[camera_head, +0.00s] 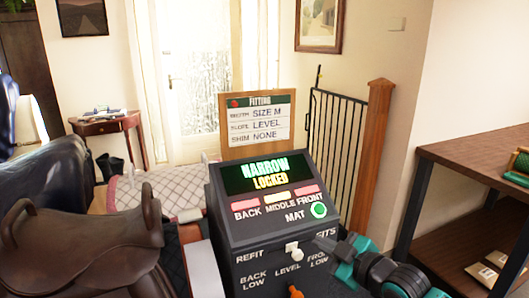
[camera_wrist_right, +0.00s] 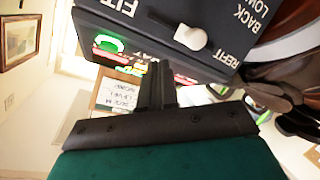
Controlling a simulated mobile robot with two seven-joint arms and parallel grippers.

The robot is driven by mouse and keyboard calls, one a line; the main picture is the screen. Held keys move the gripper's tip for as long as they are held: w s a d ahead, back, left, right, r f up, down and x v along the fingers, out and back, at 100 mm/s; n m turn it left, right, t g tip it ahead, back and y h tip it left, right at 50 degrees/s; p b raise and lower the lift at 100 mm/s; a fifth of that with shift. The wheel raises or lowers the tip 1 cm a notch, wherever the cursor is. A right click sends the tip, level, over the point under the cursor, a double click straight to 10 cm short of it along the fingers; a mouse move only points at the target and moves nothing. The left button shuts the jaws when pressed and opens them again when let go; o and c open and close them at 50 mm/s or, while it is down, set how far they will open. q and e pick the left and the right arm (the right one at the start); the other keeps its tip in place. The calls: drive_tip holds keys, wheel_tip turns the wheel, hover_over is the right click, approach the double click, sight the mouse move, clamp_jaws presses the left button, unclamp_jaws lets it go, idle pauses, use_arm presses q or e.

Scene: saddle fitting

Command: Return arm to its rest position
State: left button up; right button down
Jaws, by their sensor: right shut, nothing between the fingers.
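My right gripper (camera_head: 328,244) is in front of the right side of a black console (camera_head: 222,225) in the head view. Its fingers are shut and empty, close together in the right wrist view (camera_wrist_right: 156,82). The console screen (camera_head: 266,173) reads "NARROW" in green and "LOCKED" in yellow. A white knob (camera_head: 292,249) sits by the "REFIT" label; it also shows in the right wrist view (camera_wrist_right: 190,37). The fingers look apart from this knob. An orange knob (camera_head: 295,291) is below the "LEVEL" label. My left gripper is not seen.
A brown saddle (camera_head: 100,245) stands at the left. A fitting card (camera_head: 258,122) behind the console reads "SIZE M", "LEVEL", "NONE". A green ring button (camera_head: 319,210) is by "MAT". A wooden shelf (camera_head: 480,158) stands at the right, a black gate (camera_head: 335,150) behind.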

drive_tip(key=s+d+f+m+g+h, duration=0.1)
drive_tip(key=s+f+m, duration=0.4)
drive_tip(key=s+f, duration=0.5)
drive_tip(key=s+d+f+m+g+h, duration=0.1)
drive_tip(key=s+f+m+h, duration=0.3)
drive_tip(key=s+f, duration=0.6)
drive_tip(key=s+m, duration=0.1)
drive_tip(key=s, duration=0.4)
drive_tip(key=shift+d+m, duration=0.2)
drive_tip(key=shift+m, duration=0.1)
